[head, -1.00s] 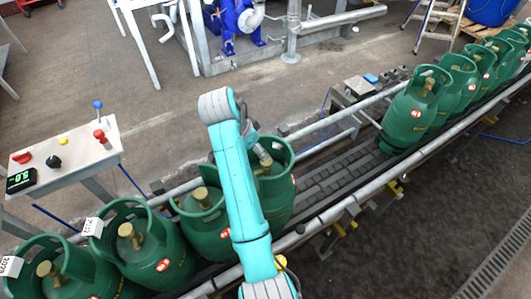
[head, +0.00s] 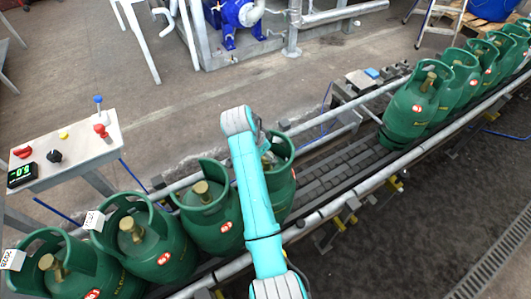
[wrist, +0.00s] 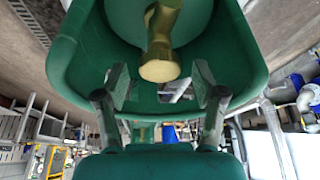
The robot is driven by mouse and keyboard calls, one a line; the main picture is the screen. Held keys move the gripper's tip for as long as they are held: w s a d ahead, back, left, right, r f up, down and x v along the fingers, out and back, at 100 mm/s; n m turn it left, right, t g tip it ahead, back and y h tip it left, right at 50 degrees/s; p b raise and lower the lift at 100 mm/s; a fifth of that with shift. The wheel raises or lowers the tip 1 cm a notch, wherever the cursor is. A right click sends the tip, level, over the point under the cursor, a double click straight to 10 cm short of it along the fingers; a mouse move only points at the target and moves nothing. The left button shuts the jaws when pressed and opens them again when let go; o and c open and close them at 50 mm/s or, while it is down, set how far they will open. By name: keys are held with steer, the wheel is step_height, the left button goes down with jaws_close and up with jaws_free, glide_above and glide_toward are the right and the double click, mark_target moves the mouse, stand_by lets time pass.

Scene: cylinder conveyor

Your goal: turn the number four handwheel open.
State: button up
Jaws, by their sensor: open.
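A green gas cylinder (head: 282,182) with a tall collar stands on the conveyor, the rightmost of the near group and fourth from the left. My arm hides part of it. In the wrist view, its brass valve with a rounded end (wrist: 160,70) shows inside the green collar (wrist: 75,50). My gripper (wrist: 160,84) is open, its two fingers apart on either side of the brass end. I cannot see either pad touching it. In the head view my gripper is mostly hidden by the arm and collar.
Several more green cylinders stand close by: one (head: 210,215) directly left, others (head: 410,110) farther right along the conveyor (head: 335,175). The belt between the groups is bare. A control panel (head: 70,150) with knobs and a display stands at left.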

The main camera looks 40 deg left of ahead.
steer(key=c, duration=1.1)
steer(key=shift+c, duration=0.2)
steer(key=shift+n, duration=0.4)
steer(key=n+y, duration=0.1)
steer(key=n, duration=0.1)
steer(key=n+y, duration=0.1)
steer(key=n, duration=0.1)
steer(key=shift+d+n, duration=0.2)
steer(key=shift+n, duration=0.1)
steer(key=n+y, duration=0.1)
steer(key=n, duration=0.2)
steer(key=n+g+y, duration=0.1)
steer(key=n, duration=0.2)
steer(key=shift+w+d+n, duration=0.15)
steer(key=shift+n, duration=0.15)
steer(key=n+g, duration=0.1)
steer(key=n, duration=0.2)
steer(key=n+g+y, duration=0.1)
steer(key=n, duration=0.2)
steer(key=shift+w+g+y, duration=0.15)
steer(key=shift+g+y, duration=0.15)
steer(key=n+g, duration=0.1)
steer(key=n, duration=0.1)
steer(key=n+g, duration=0.1)
steer(key=n, duration=0.2)
steer(key=shift+w+n, duration=0.15)
steer(key=shift+n, duration=0.15)
